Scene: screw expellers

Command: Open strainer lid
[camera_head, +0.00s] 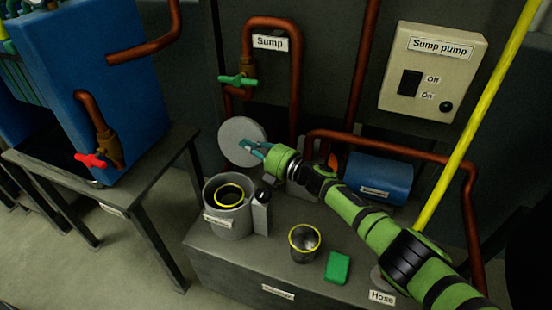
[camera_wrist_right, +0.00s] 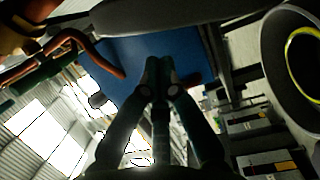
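The strainer (camera_head: 227,219) is a grey, labelled pot on the low bench, with a yellow-rimmed basket inside. Its round grey lid (camera_head: 237,131) stands raised and tilted up behind the open pot. My right gripper (camera_head: 249,148) is in front of the lid's lower right part. In the right wrist view its fingertips (camera_wrist_right: 161,75) are together with nothing visible between them. The lid's dark grey edge (camera_wrist_right: 180,15) crosses the top of that view, and the open strainer (camera_wrist_right: 277,70) is at right. I cannot tell whether the fingers touch the lid. My left gripper is not in view.
A yellow-rimmed cup (camera_head: 304,246) and a green block (camera_head: 337,267) sit on the bench (camera_head: 235,262). A blue motor (camera_head: 378,178) and copper pipes (camera_head: 296,75) stand behind. A green-handled valve (camera_head: 238,80) is above the lid. A blue tank (camera_head: 110,95) is at left.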

